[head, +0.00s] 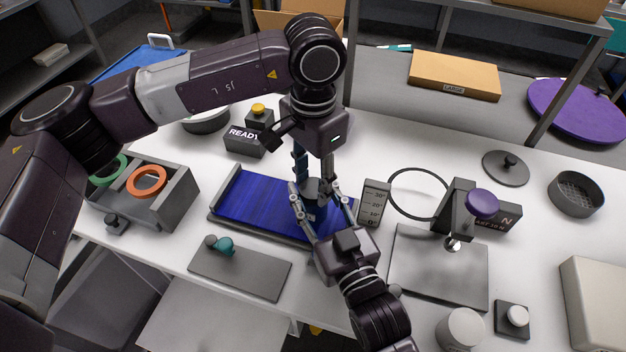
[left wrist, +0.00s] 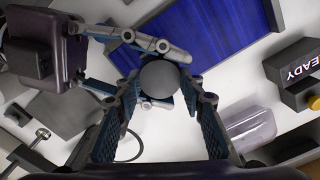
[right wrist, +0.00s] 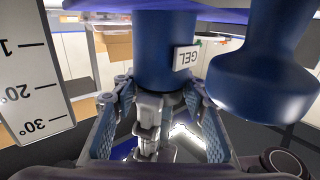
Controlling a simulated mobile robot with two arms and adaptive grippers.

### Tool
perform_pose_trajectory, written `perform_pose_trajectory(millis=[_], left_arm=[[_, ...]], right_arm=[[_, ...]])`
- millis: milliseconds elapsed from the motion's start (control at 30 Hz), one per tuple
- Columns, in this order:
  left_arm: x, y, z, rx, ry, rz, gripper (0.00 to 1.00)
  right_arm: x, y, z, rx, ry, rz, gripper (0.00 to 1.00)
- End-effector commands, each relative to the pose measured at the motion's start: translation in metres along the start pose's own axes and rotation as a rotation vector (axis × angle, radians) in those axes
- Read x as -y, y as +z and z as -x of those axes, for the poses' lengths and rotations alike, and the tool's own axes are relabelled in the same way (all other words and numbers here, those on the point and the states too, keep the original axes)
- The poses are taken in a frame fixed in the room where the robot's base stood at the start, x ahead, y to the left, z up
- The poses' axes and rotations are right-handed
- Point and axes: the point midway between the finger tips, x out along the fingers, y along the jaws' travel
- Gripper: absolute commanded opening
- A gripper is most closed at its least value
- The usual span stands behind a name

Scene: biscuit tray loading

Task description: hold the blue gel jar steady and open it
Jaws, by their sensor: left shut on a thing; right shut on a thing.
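The blue gel jar (head: 314,190) is upright at the blue belt, mostly hidden by the grippers; whether it touches the belt is unclear. In the right wrist view the jar (right wrist: 163,50) shows upside down with a white GEL label. My right gripper (head: 309,212) is shut around its body from the front. My left gripper (head: 313,178) points straight down from above, shut on the lid. The grey round lid (left wrist: 160,79) shows between the left fingers in the left wrist view. The lid is in line with the jar; the seam is hard to see.
The blue belt (head: 260,205) lies under both grippers. A READY box (head: 244,141) is at the back left. A grey tray (head: 240,273) with a small teal item lies in front.

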Motion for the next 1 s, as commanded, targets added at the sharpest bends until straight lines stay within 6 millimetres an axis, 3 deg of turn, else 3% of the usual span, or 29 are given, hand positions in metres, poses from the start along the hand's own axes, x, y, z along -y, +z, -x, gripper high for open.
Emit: perform_pose_trajectory(millis=[367,400,533,833,1000], left_arm=[[0.001,0.0,0.0,0.0,-0.001,0.065,0.07],[0.001,0.0,0.0,0.0,-0.001,0.065,0.4],[0.001,0.0,0.0,0.0,-0.001,0.064,0.53],[0.0,0.0,0.002,-0.001,0.0,0.063,0.53],[0.001,-0.001,0.018,-0.003,-0.002,0.063,0.53]], right_arm=[[0.0,-0.001,0.0,-0.001,0.0,0.0,0.0],[0.0,-0.001,0.0,-0.001,0.0,0.0,0.0],[0.0,-0.001,0.0,-0.001,0.0,0.0,0.0],[0.0,-0.001,0.0,-0.001,0.0,0.0,0.0],[0.0,-0.001,0.0,-0.001,0.0,0.0,0.0]])
